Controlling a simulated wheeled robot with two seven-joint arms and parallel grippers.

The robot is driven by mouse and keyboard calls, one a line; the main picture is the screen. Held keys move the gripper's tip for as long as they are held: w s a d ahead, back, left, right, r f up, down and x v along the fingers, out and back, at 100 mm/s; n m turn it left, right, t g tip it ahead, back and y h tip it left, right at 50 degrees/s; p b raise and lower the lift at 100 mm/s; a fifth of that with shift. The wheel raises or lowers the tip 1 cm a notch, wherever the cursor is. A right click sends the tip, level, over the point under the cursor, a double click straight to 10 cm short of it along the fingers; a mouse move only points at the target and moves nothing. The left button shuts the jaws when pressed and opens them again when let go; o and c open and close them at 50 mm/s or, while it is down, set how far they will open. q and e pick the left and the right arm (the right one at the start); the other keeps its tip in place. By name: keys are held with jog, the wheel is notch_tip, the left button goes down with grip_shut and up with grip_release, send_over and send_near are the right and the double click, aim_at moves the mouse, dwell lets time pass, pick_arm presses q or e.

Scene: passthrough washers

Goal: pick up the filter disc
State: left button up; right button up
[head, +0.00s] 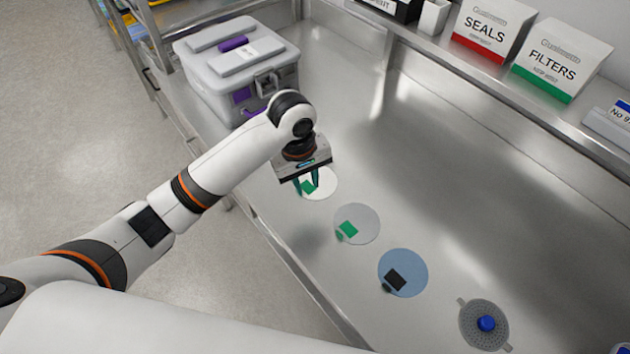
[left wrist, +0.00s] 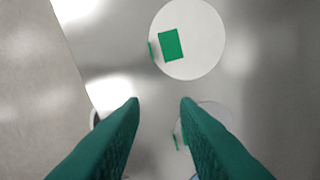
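A white disc with a green tag (head: 328,184) lies flat on the steel bench; it also shows in the left wrist view (left wrist: 205,25). A greyer disc with a green tag (head: 364,221) lies nearer to me, and part of it shows beside a finger in the left wrist view (left wrist: 217,113). I cannot tell for certain which is the filter disc. My left gripper (head: 308,188) is open and empty, pointing down above the bench by the white disc. In the left wrist view its green fingertips (left wrist: 160,99) stand apart, short of that disc. My right gripper is not in view.
A blue disc with a black tag (head: 408,263) and a grey perforated disc with a blue knob (head: 485,323) lie nearer. A grey lidded case (head: 240,70) stands behind my left arm. A shelf holds SEALS (head: 490,28) and FILTERS (head: 556,62) boxes. The bench's middle is clear.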

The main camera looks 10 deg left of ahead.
pick_arm(q)
jog(key=w+a+r+n+y, duration=0.1)
jog(key=w+a+r+n, duration=0.2)
jog(key=r, duration=0.1)
jog(key=f, duration=0.2)
jog(key=f+p, duration=0.1)
jog(key=f, duration=0.3)
jog(key=shift+w+f, duration=0.25)
jog(key=shift+f+p, duration=0.95)
jog(key=shift+f, duration=1.75)
grip_shut()
